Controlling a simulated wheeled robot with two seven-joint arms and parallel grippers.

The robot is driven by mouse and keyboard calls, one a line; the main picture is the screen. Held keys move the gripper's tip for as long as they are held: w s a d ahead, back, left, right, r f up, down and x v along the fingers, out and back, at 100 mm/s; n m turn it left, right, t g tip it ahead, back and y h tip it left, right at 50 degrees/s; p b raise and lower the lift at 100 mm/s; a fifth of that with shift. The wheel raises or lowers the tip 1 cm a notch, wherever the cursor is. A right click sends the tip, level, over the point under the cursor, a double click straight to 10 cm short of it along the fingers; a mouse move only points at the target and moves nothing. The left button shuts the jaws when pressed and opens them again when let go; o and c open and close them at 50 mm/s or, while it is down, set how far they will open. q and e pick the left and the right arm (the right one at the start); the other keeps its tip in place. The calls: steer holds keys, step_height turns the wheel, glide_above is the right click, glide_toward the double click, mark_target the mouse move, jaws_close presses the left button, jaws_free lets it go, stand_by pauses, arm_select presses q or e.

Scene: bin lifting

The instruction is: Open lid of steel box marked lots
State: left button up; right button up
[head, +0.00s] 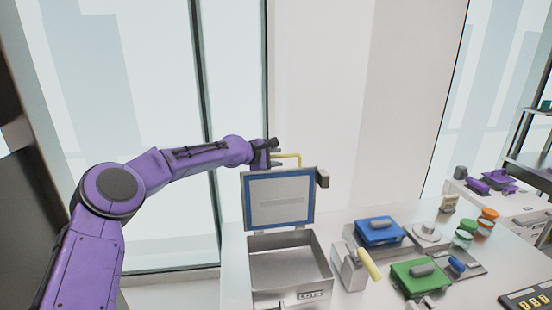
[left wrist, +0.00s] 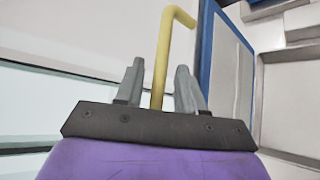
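The steel box (head: 262,300) marked LOTS stands at the near left of the table, and its inside looks empty. Its lid (head: 280,187) stands raised, about upright, at the back of the box, with a blue-edged inner face towards me. The lid also shows in the left wrist view (left wrist: 228,70). A bent yellow handle (head: 298,158) sticks out at the lid's top. My left gripper (head: 276,152) is at the handle. In the left wrist view the handle (left wrist: 163,60) passes between the open fingers (left wrist: 159,75), with gaps on both sides. My right gripper is not in view.
Right of the box are a grey block with a yellow handle (head: 370,264), a blue-lidded box (head: 380,231) and a green-lidded box (head: 415,285). Several small round containers (head: 464,238) stand further right. A window and wall are behind the table.

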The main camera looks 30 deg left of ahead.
arm_select(q)
steer(key=b+v, duration=0.4)
steer(key=v, duration=0.6)
steer(key=shift+s, duration=0.2)
steer(key=shift+r, duration=0.1)
